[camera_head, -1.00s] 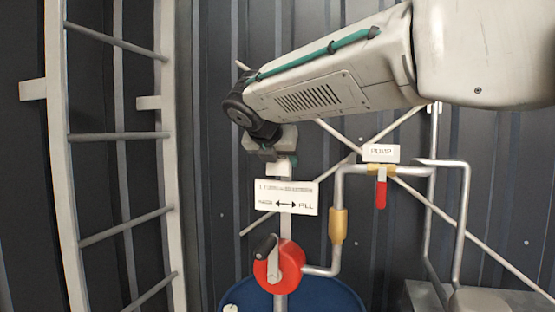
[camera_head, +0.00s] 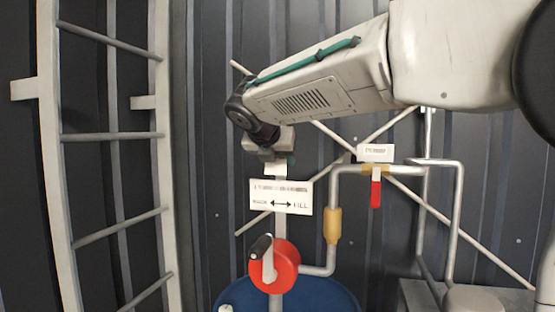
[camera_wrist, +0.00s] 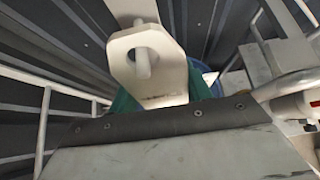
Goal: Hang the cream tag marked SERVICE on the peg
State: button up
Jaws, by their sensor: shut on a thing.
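My gripper (camera_head: 277,160) points down in the head view, just above the sign plate at the pump column. In the wrist view its teal fingers (camera_wrist: 160,102) are shut on the lower end of the cream tag (camera_wrist: 172,78). The tag has a round hole at its far end; the lettering near the fingers is too small to read. A pale peg (camera_wrist: 143,62) shows at the hole. I cannot tell whether it passes through or only lines up with it. In the head view a small pale piece, likely the tag, shows below the gripper.
A white sign (camera_head: 281,196) with a double arrow hangs below the gripper. Under it are a red crank wheel (camera_head: 275,266) and a blue drum (camera_head: 318,296). A pipe with a red-handled valve (camera_head: 376,192) runs to the right. A ladder (camera_head: 112,136) stands at the left.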

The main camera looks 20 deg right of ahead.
jog(key=o, duration=1)
